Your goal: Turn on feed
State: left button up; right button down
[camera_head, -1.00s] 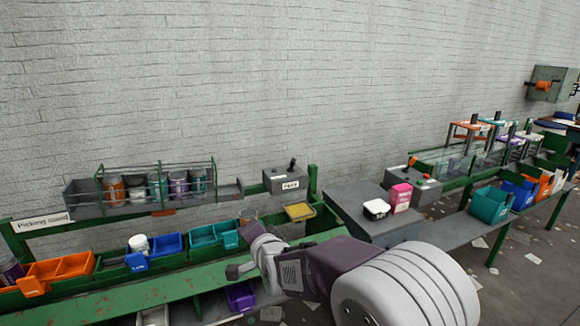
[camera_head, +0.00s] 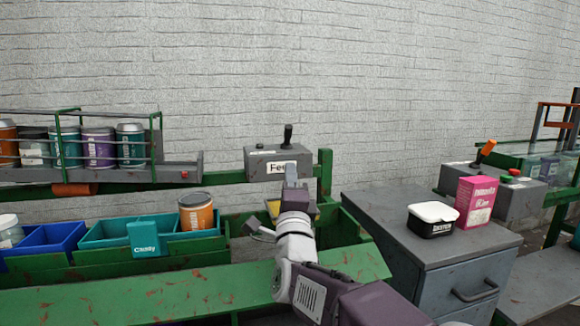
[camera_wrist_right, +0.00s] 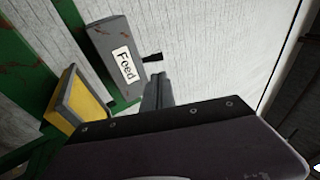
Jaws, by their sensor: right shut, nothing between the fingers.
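A grey control box with a white "Feed" label (camera_head: 266,160) is mounted on the green frame at the back centre. A black lever (camera_head: 288,136) stands up from its top. In the right wrist view, the Feed box (camera_wrist_right: 108,43) and its black lever (camera_wrist_right: 152,58) show just beyond my fingertips. My right gripper (camera_head: 290,172) is shut and empty, in front of the box and below the lever; it covers the right end of the label. In the wrist view my gripper fingers (camera_wrist_right: 158,90) are together near the lever; I cannot tell whether they touch. My left gripper is not in view.
A yellow-faced tray (camera_wrist_right: 82,100) sits below the box. A rack of cans (camera_head: 98,147) is at left, above teal bins (camera_head: 110,232) and an orange can (camera_head: 196,212). At right, a grey cabinet (camera_head: 400,262) holds a black-and-white tub (camera_head: 433,220) and pink carton (camera_head: 475,201).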

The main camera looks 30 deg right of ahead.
jog(key=shift+w+d+f, duration=0.1)
jog(key=shift+d+f, duration=0.15)
jog(key=shift+f, duration=0.15)
jog(key=shift+a, duration=0.1)
jog(key=shift+r, duration=0.1)
jog(key=p, duration=0.6)
send_near(289, 134)
jog(key=x, duration=0.7)
jog(key=shift+b, duration=0.35)
